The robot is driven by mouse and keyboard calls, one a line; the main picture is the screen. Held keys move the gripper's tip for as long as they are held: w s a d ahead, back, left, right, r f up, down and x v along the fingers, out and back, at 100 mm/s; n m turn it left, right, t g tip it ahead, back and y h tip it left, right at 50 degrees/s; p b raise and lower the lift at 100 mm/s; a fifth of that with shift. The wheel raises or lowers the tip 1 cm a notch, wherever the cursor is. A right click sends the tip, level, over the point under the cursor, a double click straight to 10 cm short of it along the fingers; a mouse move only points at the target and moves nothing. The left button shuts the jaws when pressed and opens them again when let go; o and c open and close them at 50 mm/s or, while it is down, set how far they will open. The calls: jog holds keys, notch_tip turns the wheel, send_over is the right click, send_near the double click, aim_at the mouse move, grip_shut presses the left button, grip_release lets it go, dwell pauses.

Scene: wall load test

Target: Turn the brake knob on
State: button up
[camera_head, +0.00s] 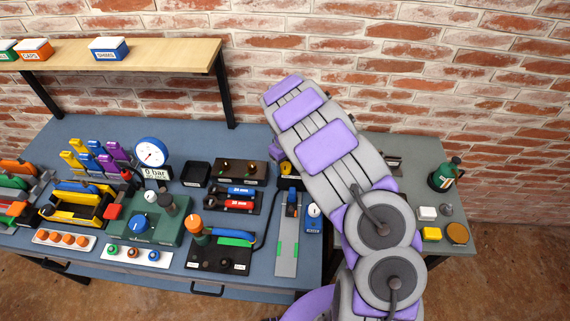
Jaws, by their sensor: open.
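I cannot tell which knob is the brake knob, because most labels are too small to read. A blue round knob (138,224) sits on a green block (122,208) at the left middle of the bench. A dark, grey-topped knob (167,204) stands upright at that block's back right. An orange-topped knob (194,224) stands on a black plate (208,261) to the right. My grey and purple arm rises from the bottom right and leans to the upper left. I cannot make out my gripper's fingers; a small dark purple part shows at the arm's left edge.
A white round gauge (150,152) stands behind the green block, above a "0 bar" sign. Blue and red handles (240,190) lie to its right. A shelf (140,57) with small bins overhangs the back left. A green bottle (446,173) stands on the right side table.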

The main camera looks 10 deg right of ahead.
jog(key=c, duration=1.1)
jog(key=shift+o, duration=0.2)
jog(key=m+p, duration=0.1)
jog(key=m, duration=0.3)
jog(key=shift+m, duration=0.3)
jog(key=m, duration=0.4)
dwell(0.4)
